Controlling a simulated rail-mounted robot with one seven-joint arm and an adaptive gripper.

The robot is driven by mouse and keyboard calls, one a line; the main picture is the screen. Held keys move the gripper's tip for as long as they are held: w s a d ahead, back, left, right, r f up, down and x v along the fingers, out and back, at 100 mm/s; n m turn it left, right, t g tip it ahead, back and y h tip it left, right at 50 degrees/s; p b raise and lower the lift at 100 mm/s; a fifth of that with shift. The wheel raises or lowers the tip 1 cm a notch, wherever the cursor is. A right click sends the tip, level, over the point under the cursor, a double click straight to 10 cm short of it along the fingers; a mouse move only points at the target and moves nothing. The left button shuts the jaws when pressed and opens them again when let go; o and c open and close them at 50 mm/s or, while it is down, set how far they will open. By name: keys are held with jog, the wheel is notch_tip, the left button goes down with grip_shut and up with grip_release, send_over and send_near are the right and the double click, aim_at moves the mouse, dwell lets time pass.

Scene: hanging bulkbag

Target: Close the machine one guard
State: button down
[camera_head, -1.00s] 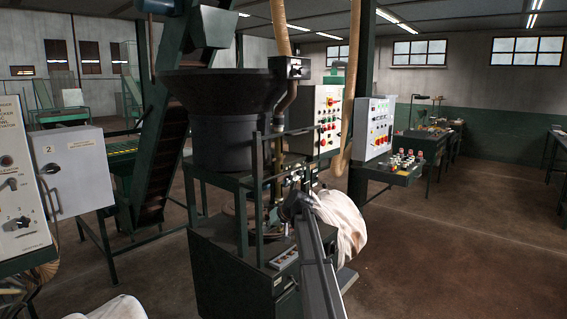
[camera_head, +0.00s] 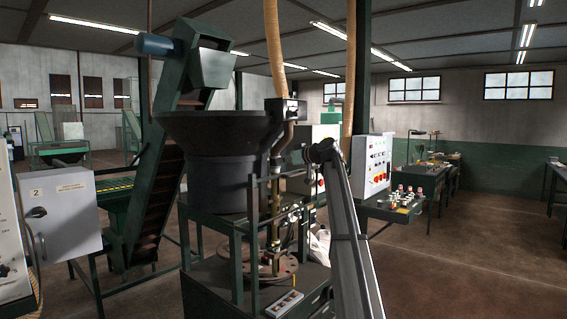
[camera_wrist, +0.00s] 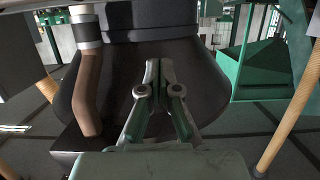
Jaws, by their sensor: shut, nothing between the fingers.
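The machine with a wide black bowl (camera_head: 205,165) on a dark green frame (camera_head: 212,285) stands left of centre in the head view. Green uprights and rails surround its lower round plate (camera_head: 262,268). I cannot tell which part is the guard, or whether it is open or closed. My gripper (camera_wrist: 158,66) is shut and empty in the wrist view, in front of the black bowl, which also shows there upside down (camera_wrist: 95,88). A gap or contact between them cannot be judged. In the head view my arm rises at centre right, and the gripper cannot be made out.
A brown pipe (camera_wrist: 88,100) runs beside the bowl. A small button panel (camera_head: 285,304) is on the machine's front. A white control cabinet (camera_head: 371,164) and a small part table (camera_head: 403,201) stand to the right. A grey box marked 2 (camera_head: 70,216) is at left.

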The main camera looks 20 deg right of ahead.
jog(key=w+a+f+p, duration=0.3)
jog(key=w+f+p, duration=0.1)
jog(key=w+f, duration=0.1)
jog(key=shift+w+a+f, duration=0.35)
jog(key=shift+w+f, duration=0.05)
jog(key=shift+w, duration=0.25)
jog(key=shift+f, duration=0.15)
notch_tip(320, 180, down, 41)
jog(key=b, duration=2.8)
jog(key=shift+r, duration=0.2)
jog(key=shift+s+f, duration=0.1)
